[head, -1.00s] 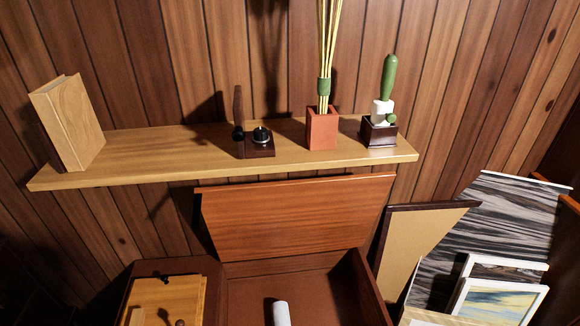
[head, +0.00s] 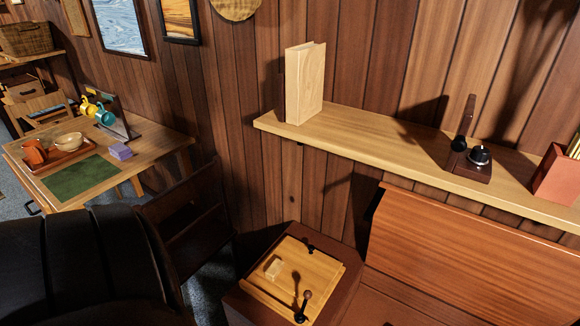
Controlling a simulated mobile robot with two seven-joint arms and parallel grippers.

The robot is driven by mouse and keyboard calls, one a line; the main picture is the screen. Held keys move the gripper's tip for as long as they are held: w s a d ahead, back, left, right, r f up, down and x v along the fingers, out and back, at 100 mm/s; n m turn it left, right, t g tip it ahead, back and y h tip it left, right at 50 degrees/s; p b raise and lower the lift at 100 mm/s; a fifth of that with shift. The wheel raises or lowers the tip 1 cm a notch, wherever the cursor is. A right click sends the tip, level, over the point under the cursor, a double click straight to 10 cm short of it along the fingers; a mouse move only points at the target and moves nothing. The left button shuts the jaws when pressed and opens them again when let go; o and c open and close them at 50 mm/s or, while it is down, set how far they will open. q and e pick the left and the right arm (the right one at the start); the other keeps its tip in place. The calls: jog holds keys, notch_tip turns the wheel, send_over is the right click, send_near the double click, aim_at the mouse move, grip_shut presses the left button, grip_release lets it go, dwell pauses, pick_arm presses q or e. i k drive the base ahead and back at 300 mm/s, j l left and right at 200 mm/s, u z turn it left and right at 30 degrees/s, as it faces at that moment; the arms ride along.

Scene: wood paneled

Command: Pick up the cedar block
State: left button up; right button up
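A dark knobbed handle (head: 302,306) stands on the same top, to the right of the block. Neither of my grippers shows in the head view.
A wall shelf (head: 375,138) holds a pale book-like wooden piece (head: 305,83) and a dark stand (head: 470,165). A reddish open lid (head: 465,255) rises right of the box. A table (head: 155,158) with a tray and cups stands at the left.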

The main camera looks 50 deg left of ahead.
aim_at(274, 270)
jog(key=u, duration=1)
